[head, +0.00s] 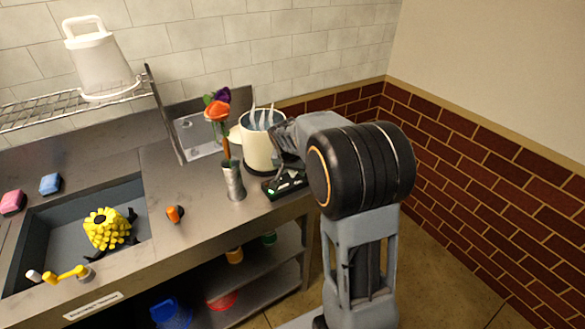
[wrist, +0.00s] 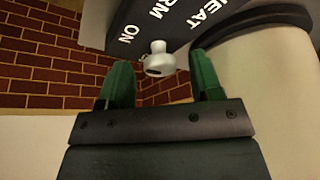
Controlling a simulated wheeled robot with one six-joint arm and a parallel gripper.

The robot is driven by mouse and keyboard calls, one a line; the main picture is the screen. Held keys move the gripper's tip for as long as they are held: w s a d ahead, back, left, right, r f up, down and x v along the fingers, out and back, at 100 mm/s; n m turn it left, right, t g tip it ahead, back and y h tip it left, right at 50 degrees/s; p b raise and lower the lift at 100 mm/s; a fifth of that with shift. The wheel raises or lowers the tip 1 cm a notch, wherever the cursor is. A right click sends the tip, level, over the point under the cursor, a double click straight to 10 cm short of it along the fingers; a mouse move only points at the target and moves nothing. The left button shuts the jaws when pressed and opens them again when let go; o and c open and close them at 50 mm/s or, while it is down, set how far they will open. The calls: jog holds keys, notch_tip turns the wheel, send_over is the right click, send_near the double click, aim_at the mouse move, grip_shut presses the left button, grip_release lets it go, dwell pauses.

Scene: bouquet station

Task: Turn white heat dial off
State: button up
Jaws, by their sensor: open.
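The white heat dial (wrist: 158,62) shows in the wrist view on the face of a dark control box (wrist: 125,30). The dial's setting is hard to tell. My gripper (wrist: 161,76) is open, with one green finger on each side of the dial in the picture. Whether either finger touches the dial is unclear. In the head view the black box (head: 286,186) with a small green light sits at the counter's right end, partly behind my arm. The dial cannot be made out there.
A cream pot (head: 259,150) with steam-like wisps stands behind the box. A metal vase (head: 233,182) with flowers stands to its left. A brick wall (head: 480,170) lies to the right.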

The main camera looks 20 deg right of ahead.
jog(key=c, duration=0.9)
jog(key=shift+n, duration=0.3)
jog(key=n+t+y+p, duration=0.1)
jog(key=n, duration=0.2)
jog(key=shift+d, duration=0.1)
jog(key=n+y+b, duration=0.1)
jog(key=n, duration=0.1)
jog(key=n+y, duration=0.1)
jog(key=n, duration=0.1)
jog(key=shift+d+f+n+b, duration=0.15)
jog(key=shift+n+b, duration=0.15)
jog(key=shift+b, duration=0.1)
jog(key=n+y+b, duration=0.1)
jog(key=n+b, duration=0.2)
jog(key=n, duration=0.1)
jog(key=shift+d+n+y+b, duration=0.1)
jog(key=shift+n+y+b, duration=0.2)
jog(key=shift+y, duration=0.1)
jog(key=n+b, duration=0.1)
jog(key=n, duration=0.1)
jog(key=n+g+y, duration=0.1)
jog(key=n, duration=0.1)
jog(key=shift+w+n+g+b, duration=0.1)
jog(key=shift+n+g+b, duration=0.2)
jog(key=shift+n+b, duration=0.1)
jog(key=shift+d+r+y, duration=0.1)
jog(key=shift+r+y, duration=0.1)
jog(key=shift+y, duration=0.1)
